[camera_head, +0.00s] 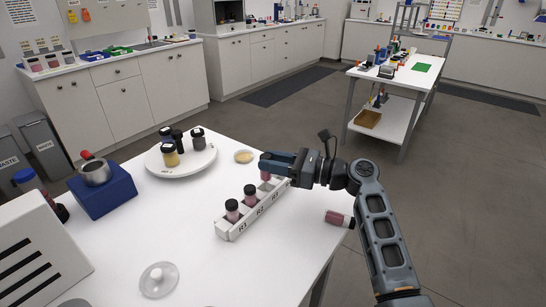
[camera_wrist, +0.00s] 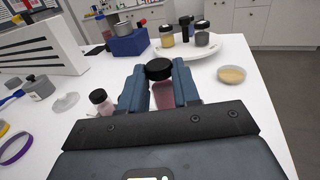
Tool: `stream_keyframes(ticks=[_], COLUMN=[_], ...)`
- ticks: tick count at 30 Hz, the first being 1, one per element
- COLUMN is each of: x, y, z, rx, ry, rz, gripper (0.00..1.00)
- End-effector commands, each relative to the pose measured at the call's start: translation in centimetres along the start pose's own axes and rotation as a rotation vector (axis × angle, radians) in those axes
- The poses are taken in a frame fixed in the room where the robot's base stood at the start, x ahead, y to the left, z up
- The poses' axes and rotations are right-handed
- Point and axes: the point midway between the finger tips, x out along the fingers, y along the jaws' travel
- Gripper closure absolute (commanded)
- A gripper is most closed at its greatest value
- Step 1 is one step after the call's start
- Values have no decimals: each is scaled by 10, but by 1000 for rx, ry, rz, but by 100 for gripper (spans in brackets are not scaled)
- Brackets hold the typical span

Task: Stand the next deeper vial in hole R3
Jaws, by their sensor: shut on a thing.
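A white rack (camera_head: 268,209) with holes labelled R1, R2 and R3 stands on the white table. A pink vial with a black cap (camera_head: 232,213) stands in R1, and a similar vial (camera_head: 250,198) stands in R2. My gripper (camera_head: 267,164) is at the far end of the rack, over R3, shut on a pink vial (camera_wrist: 163,97). That vial is upright, its black cap above the fingers in the wrist view. In the head view its lower part shows at the rack; how deep it sits I cannot tell. Another dark pink vial (camera_head: 336,218) lies on its side right of the rack.
A round white tray (camera_head: 196,165) with several jars stands behind the rack. A small yellow dish (camera_head: 244,156) lies near my gripper. A blue block (camera_head: 104,192) with a metal bowl stands left. A clear lid (camera_head: 158,279) lies in front. The table's right edge is near the lying vial.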

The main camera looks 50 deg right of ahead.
Motion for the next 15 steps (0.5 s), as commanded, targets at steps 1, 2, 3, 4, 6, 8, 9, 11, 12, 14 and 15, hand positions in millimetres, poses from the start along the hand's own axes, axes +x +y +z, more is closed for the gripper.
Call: stream_keyframes(ticks=[1,2,3,4,6,8,9,11,12,14,15], x=[0,0,0,0,0,0,0,0,0,0,0], y=[0,0,0,0,0,0,0,0,0,0,0], z=[-6,-7,-9,-10,-12,-13,-13,-13,-12,-12,-12], rx=[1,1,1,1,0,0,0,0,0,0,0], ry=[0,0,0,0,0,0,0,0,0,0,0], rz=[0,0,0,0,0,0,0,0,0,0,0], gripper=[98,98,98,98,98,98,98,98,98,98,98])
